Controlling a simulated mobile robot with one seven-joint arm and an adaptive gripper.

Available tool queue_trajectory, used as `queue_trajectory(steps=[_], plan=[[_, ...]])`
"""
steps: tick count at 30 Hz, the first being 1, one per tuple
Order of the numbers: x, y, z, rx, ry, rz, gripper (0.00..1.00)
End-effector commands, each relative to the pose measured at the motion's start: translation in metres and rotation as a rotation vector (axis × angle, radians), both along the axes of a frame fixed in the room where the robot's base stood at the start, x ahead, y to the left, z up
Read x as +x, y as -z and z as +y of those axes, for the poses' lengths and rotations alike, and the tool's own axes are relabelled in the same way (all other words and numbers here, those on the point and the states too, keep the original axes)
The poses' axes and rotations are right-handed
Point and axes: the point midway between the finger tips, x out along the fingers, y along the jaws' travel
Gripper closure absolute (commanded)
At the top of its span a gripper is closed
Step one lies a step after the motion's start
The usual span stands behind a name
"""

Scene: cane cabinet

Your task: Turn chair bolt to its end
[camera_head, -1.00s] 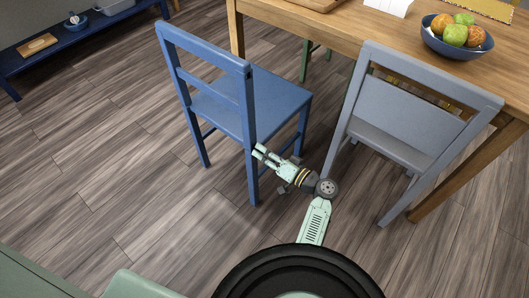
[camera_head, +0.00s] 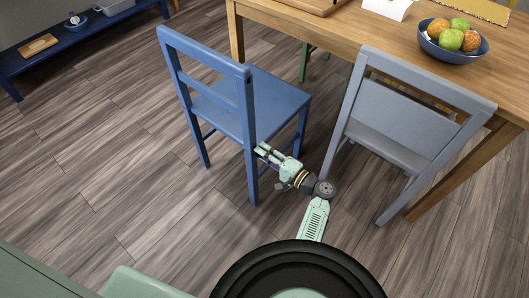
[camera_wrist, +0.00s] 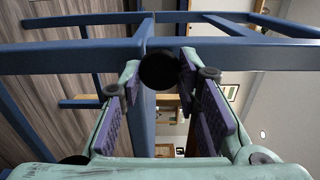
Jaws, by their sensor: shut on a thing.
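The blue chair (camera_head: 262,98) stands left of the grey chair, with its back towards me. My gripper (camera_head: 262,151) reaches low from the right to the chair's near right rear leg, just below seat height. In the wrist view, the round black chair bolt (camera_wrist: 160,70) sits at the joint of the blue chair's frame (camera_wrist: 70,57). My gripper's fingers (camera_wrist: 161,78), with purple pads, are on either side of the bolt and shut on it. The bolt is too small to make out in the head view, and its thread is hidden.
The grey chair (camera_head: 388,140) stands close to the right of my arm. The wooden table (camera_head: 345,32) is behind both chairs, with a bowl of fruit (camera_head: 447,48) on it. A low blue bench (camera_head: 95,24) is at the far left. The floor (camera_head: 110,150) on the left is clear.

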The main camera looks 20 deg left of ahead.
Motion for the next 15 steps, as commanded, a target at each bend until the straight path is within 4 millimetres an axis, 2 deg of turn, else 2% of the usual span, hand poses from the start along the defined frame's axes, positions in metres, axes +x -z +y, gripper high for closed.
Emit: queue_trajectory(steps=[15], plan=[[-0.0002, 0.0005, 0.0005, 0.023, -0.001, 0.063, 0.98]])
